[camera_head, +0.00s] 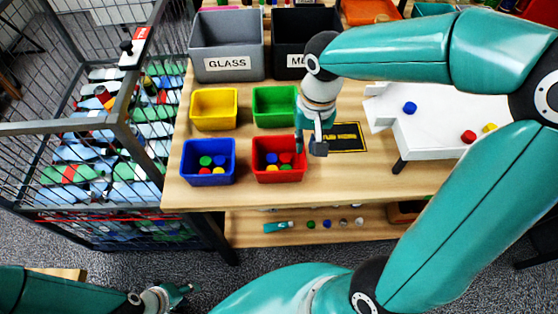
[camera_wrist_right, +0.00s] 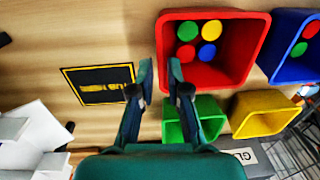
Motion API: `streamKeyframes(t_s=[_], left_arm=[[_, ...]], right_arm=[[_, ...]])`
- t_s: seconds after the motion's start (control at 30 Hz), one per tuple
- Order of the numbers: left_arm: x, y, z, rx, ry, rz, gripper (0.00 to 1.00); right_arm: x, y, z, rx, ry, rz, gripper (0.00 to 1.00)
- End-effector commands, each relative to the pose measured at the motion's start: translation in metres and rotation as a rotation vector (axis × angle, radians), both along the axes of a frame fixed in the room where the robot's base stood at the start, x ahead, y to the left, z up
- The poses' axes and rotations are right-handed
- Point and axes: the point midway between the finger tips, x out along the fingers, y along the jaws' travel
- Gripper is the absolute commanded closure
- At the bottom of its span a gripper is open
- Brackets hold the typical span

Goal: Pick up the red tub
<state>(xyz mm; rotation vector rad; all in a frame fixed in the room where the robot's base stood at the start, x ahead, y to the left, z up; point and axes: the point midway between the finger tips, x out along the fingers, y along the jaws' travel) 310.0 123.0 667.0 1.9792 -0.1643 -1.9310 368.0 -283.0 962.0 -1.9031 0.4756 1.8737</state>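The red tub (camera_head: 290,176) stands upright at the front of the table, holding several coloured discs. In the right wrist view the red tub (camera_wrist_right: 248,38) fills the upper middle. My right gripper (camera_head: 309,143) points down at the tub's right side, by its back right corner. In the right wrist view this gripper (camera_wrist_right: 160,75) is open, with one fingertip on each side of the tub's wall line. I cannot tell whether the fingers touch the wall. My left gripper (camera_head: 178,293) is low at the bottom left, away from the table; its opening is too small to read.
Blue (camera_head: 207,177), yellow (camera_head: 214,123) and green (camera_head: 274,119) tubs stand close beside and behind. A grey GLASS bin (camera_head: 227,67) and a black bin (camera_head: 290,66) are at the back. A white stand (camera_head: 440,135) is on the right. A wire cage (camera_head: 88,127) stands left.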

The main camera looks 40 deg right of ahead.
Motion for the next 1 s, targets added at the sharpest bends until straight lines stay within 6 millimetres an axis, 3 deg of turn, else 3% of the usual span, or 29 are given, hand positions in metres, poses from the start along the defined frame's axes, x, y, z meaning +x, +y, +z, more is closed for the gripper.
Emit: streamKeyframes(t_s=[0.33,0.6,0.9,1.0], left_arm=[[0.0,0.0,0.001,0.0,0.0,0.0,0.6],[0.0,0.0,0.004,0.0,0.0,0.0,0.6],[0.0,0.0,0.004,0.0,0.0,0.0,0.6],[0.0,0.0,0.004,0.0,0.0,0.0,0.6]], right_arm=[[0.001,0.001,-0.027,0.001,0.003,-0.001,0.84],[0.004,0.003,-0.063,0.0,0.004,-0.001,0.84],[0.005,0.003,-0.069,0.0,-0.001,-0.002,0.84],[0.005,0.003,-0.068,0.0,-0.001,-0.002,0.99]])
